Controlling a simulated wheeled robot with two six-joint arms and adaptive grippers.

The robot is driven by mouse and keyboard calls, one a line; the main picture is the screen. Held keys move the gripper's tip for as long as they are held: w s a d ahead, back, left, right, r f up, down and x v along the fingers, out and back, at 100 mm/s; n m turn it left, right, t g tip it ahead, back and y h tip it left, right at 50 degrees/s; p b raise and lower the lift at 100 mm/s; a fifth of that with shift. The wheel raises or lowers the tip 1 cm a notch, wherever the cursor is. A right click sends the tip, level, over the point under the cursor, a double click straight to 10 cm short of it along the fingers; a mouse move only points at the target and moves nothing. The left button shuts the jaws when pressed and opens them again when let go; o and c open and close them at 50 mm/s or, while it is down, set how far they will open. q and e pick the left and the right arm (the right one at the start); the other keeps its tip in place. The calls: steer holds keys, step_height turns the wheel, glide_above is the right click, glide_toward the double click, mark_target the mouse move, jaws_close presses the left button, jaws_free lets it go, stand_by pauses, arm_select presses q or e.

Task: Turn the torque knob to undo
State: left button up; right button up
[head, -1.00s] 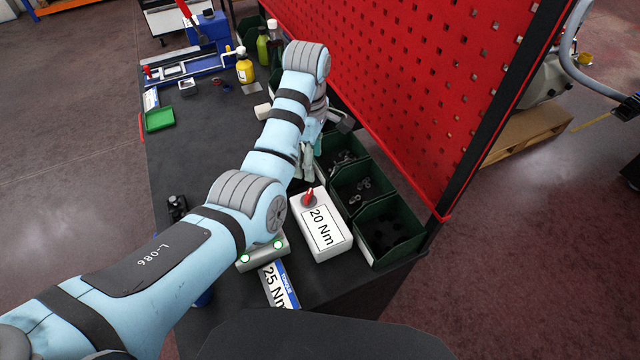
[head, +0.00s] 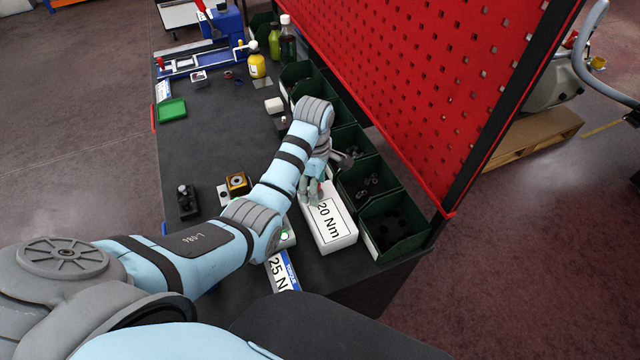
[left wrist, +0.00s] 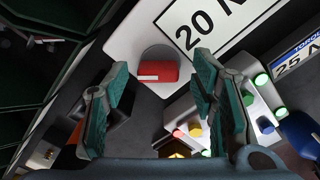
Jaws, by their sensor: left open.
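A white torque box (head: 338,235) labelled "20 Nm" stands near the front right of the dark table. Its red knob (left wrist: 158,72) shows in the left wrist view, in a round recess at one end of the box. My left gripper (head: 311,190) is over that end and hides the knob in the head view. In the left wrist view the gripper (left wrist: 160,76) is open, with its green-padded fingers apart and the knob in the gap between them. Contact with the knob cannot be told. My right gripper is not in view.
Green bins (head: 395,225) with dark parts line the right side, below a red perforated panel (head: 420,90). A box with coloured buttons (left wrist: 190,122) and a "25 N" label (head: 281,272) lie beside the torque box. The table's left middle is mostly clear.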

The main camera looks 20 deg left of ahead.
arm_select(q)
steer(key=shift+w, duration=0.15)
steer(key=c, duration=1.1)
steer(key=shift+c, duration=0.2)
steer(key=shift+m, duration=0.4)
steer(key=m, duration=0.3)
steer(key=shift+m, duration=0.4)
steer(key=m, duration=0.4)
steer(key=shift+d+m, duration=0.1)
steer(key=shift+m, duration=0.2)
steer(key=m, duration=0.4)
steer(key=shift+m, duration=0.3)
steer(key=m, duration=0.4)
